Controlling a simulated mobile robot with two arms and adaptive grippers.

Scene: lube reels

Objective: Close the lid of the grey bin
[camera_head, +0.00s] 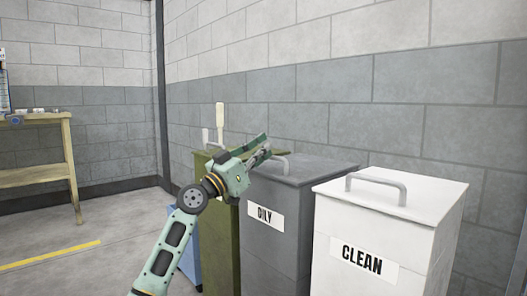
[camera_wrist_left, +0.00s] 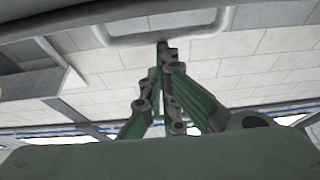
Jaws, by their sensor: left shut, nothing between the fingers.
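The grey bin (camera_head: 280,228) stands in the middle of the head view, with an "OILY" label on its front. Its grey lid (camera_head: 318,172) looks flat across the top of the bin. The lid's handle (camera_head: 281,163) is partly hidden behind my left gripper (camera_head: 264,148). That gripper is shut and empty, at the bin's left side near the handle. In the left wrist view the closed fingertips (camera_wrist_left: 162,48) point at a grey handle (camera_wrist_left: 165,30); I cannot tell whether they touch it. My right gripper is not in view.
A white "CLEAN" bin (camera_head: 385,225) with a handle stands close on the right. An olive-green bin (camera_head: 222,240) and a blue one (camera_head: 189,243) stand on the left. A block wall (camera_head: 350,110) is behind. A wooden table (camera_head: 38,160) is at far left, with open floor before it.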

